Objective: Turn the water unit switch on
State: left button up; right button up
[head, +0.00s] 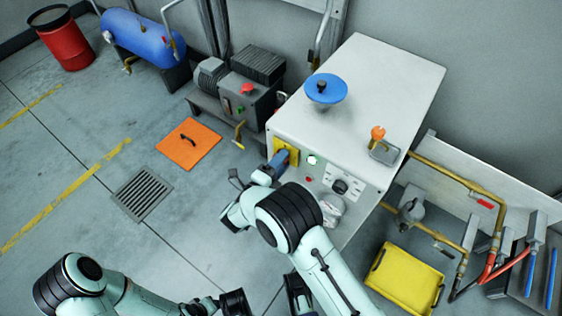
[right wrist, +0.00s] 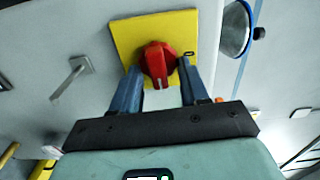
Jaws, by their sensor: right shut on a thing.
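The water unit is a white cabinet (head: 360,90) in the head view. On its front is a yellow switch plate (head: 291,147), which also fills the top of the right wrist view (right wrist: 128,38). A red rotary knob (right wrist: 158,62) sits on the plate, its pale mark towards the bottom of the picture. My right gripper (head: 279,160) is at the plate, its blue fingers on either side of the knob and shut on it. The head view hides the knob behind the gripper. My left gripper (head: 236,303) is low at the bottom edge, partly cut off; its jaws are unclear.
The cabinet front also has a green lamp (head: 313,160) and a black dial (head: 340,186). A yellow tray (head: 404,281) and pipes stand to the right. The floor at left is mostly clear.

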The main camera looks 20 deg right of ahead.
pick_arm(q)
jog(key=shift+s+f, duration=0.15)
jog(key=shift+s, duration=0.05)
pick_arm(e)
jog(key=shift+a+m, duration=0.15)
jog(key=shift+m, duration=0.25)
jog(key=o, duration=1.1)
jog(key=shift+c, duration=0.2)
pick_arm(q)
jog(key=shift+t, duration=0.7)
jog(key=w+r, duration=0.1)
jog(key=w+r+p, duration=0.2)
jog(key=w, duration=0.1)
jog(key=shift+d+r, duration=0.25)
jog(key=shift+r, duration=0.1)
pick_arm(e)
jog(key=v, duration=1.3)
jog(key=shift+s+a, duration=0.1)
